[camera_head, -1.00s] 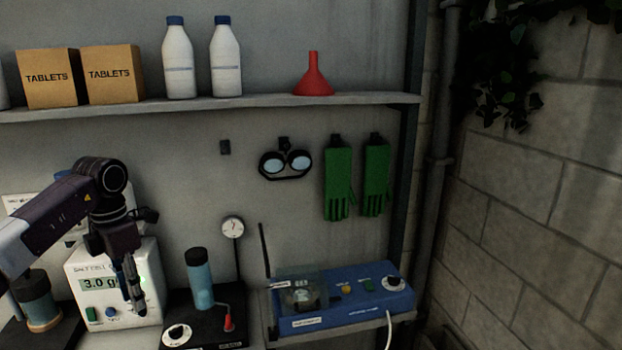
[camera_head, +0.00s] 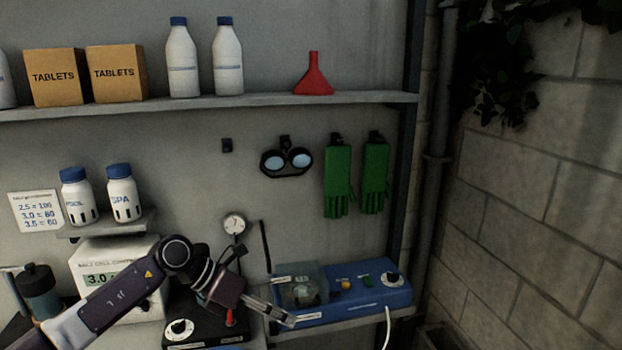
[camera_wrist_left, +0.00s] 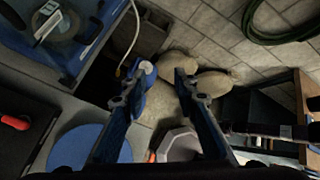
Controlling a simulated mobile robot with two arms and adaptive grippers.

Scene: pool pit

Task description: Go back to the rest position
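My left gripper (camera_head: 280,314) reaches in from the lower left in the head view. It points right and slightly down, in front of the black device and the near-left corner of the blue device (camera_head: 345,304). In the left wrist view its two fingers (camera_wrist_left: 161,80) are spread apart with nothing between them, above the floor. The forearm covers part of the white salt cell controller (camera_head: 108,254). My right gripper is not seen.
Two small bottles (camera_head: 124,196) stand on a small ledge. Goggles (camera_head: 286,162) and green gloves (camera_head: 338,180) hang on the wall. The shelf (camera_head: 270,101) above holds boxes, bottles and a red funnel (camera_head: 313,80). In the left wrist view, rounded sacks (camera_wrist_left: 212,82) lie low by the wall.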

